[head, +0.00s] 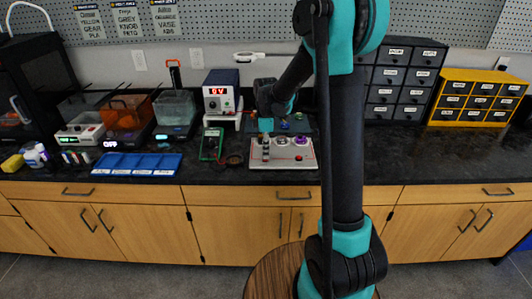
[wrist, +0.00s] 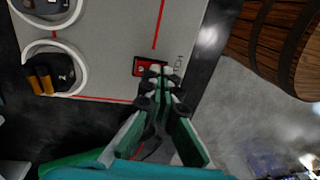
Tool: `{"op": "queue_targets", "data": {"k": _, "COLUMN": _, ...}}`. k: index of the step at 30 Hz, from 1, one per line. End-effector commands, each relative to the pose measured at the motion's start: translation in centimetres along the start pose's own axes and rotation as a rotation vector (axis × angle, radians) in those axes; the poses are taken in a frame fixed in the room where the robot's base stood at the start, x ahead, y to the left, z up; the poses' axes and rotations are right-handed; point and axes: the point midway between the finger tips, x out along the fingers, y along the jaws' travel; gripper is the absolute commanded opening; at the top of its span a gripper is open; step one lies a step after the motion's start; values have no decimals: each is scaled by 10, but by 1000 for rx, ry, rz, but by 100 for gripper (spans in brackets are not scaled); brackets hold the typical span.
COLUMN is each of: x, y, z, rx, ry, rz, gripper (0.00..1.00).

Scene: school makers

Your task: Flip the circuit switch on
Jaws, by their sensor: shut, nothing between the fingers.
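The circuit board (head: 299,164) is a pale panel with red lines, lying on the dark counter under my gripper. In the wrist view the board (wrist: 112,42) fills the upper left. The switch (wrist: 139,65) is a small red piece beside printed letters ending in "TCH". My gripper (wrist: 155,72) is shut and empty, its fingertips right at the switch and covering part of it. I cannot tell whether they touch it, nor which way the switch is set. In the head view my gripper (head: 265,142) is over the left part of the board.
Two white rings with parts inside sit on the board, one a ring with yellow pieces (wrist: 48,68). A green multimeter (head: 211,144) and a blue tray (head: 137,164) lie to the left. A power supply (head: 221,95) stands behind. A round wooden barrel (wrist: 278,42) stands before the counter.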

Motion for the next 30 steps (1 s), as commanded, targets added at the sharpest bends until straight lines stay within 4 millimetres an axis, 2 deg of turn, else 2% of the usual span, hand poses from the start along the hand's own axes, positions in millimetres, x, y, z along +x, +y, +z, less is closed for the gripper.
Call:
{"op": "queue_targets", "data": {"k": 20, "x": 6, "y": -2, "z": 0, "rx": 1, "ry": 2, "rz": 64, "gripper": 0}}
{"op": "queue_targets", "data": {"k": 30, "x": 2, "y": 8, "z": 0, "rx": 1, "ry": 1, "rz": 63, "gripper": 0}}
